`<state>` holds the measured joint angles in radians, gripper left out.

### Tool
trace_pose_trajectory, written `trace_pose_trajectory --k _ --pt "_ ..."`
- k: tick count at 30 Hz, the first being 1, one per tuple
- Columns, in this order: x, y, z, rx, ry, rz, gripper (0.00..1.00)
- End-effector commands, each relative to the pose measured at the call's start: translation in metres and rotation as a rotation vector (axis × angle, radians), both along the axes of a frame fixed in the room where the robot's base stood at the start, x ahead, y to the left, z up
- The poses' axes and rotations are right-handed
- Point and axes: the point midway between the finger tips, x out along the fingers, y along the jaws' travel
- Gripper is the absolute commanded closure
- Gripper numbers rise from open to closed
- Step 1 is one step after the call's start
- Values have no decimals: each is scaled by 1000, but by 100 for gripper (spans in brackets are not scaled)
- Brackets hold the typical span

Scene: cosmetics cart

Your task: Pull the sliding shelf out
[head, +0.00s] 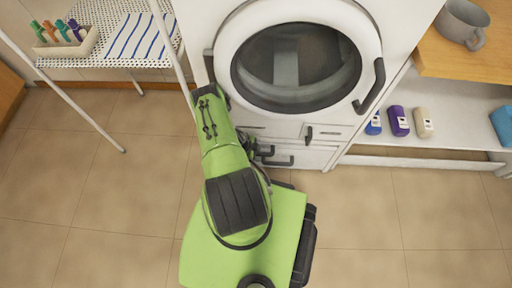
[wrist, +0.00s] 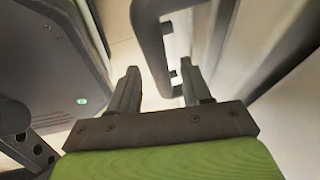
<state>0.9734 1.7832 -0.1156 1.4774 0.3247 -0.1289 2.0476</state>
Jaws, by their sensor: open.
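The white front of what looks like the sliding shelf (head: 310,158) is low under the washing machine in the head view, and it looks pushed in. A dark bar handle (head: 284,161) is on it, partly hidden by my arm. In the wrist view a dark bar handle (wrist: 151,45) stands just ahead of my gripper (wrist: 160,83), its near end reaching toward the gap between the fingers. My gripper is open, with nothing held. I cannot tell whether a finger touches the bar.
The washing machine (head: 221,50) has a round closed door with a dark handle (head: 372,88). A small dark latch (head: 309,133) is above the shelf front. A wire rack (head: 110,62) stands left; a low shelf (head: 465,128) with bottles is right. The floor (head: 400,215) is clear.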

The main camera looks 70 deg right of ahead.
Motion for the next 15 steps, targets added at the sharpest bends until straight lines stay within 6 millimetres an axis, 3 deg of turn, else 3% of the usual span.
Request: trace_pose_trajectory --k 2,12,15 --pt "0 0 1 0 0 0 52" --pt "0 0 1 0 0 0 100" --pt "0 0 1 0 0 0 100"
